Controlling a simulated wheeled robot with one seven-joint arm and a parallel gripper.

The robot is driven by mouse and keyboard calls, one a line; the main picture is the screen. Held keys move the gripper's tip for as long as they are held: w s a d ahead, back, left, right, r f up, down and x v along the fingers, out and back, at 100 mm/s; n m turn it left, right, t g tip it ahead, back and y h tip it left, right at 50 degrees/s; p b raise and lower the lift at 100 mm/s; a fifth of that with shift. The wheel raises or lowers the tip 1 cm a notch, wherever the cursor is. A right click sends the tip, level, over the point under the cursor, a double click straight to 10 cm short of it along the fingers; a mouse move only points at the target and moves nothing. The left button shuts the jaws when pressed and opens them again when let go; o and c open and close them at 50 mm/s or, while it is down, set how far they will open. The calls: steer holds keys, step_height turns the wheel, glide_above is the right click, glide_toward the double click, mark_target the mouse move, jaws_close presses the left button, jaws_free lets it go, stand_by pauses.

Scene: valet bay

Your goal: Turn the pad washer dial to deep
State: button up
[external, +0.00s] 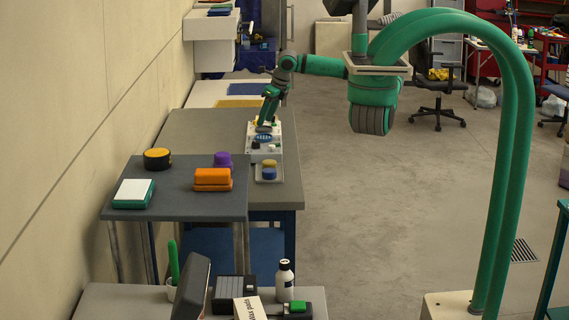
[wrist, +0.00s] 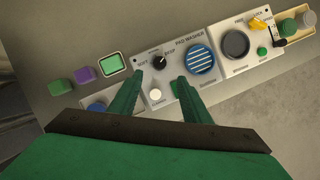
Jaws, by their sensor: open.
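The pad washer panel (wrist: 187,42) is light grey and lies under my gripper in the wrist view. Its black dial (wrist: 158,60) stands among the labels SOFT, NORMAL and DEEP. The dial's small white mark seems to point up and right, near DEEP. My gripper (wrist: 160,78) is open and empty. Its two green fingers show below the dial, one at each side, and it is not clear whether they touch the panel. In the external view my gripper (external: 266,121) is over the panel (external: 263,151) on the grey bench, and the dial is too small to read.
A white button (wrist: 155,96), a green button (wrist: 176,88) and a blue striped disc (wrist: 201,60) are near the dial. A grey disc (wrist: 235,45) and a yellow knob (wrist: 260,23) lie right. A darker table (external: 180,205) with coloured items stands nearer the external camera.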

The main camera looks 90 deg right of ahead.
mark_target(256, 142)
steer(key=x, duration=1)
steer(key=shift+f, duration=0.4)
steer(key=c, duration=1)
steer(key=shift+c, duration=0.2)
steer(key=shift+n+y, duration=0.3)
steer(key=shift+n, duration=0.3)
steer(key=o, duration=1)
steer(key=shift+o, duration=0.2)
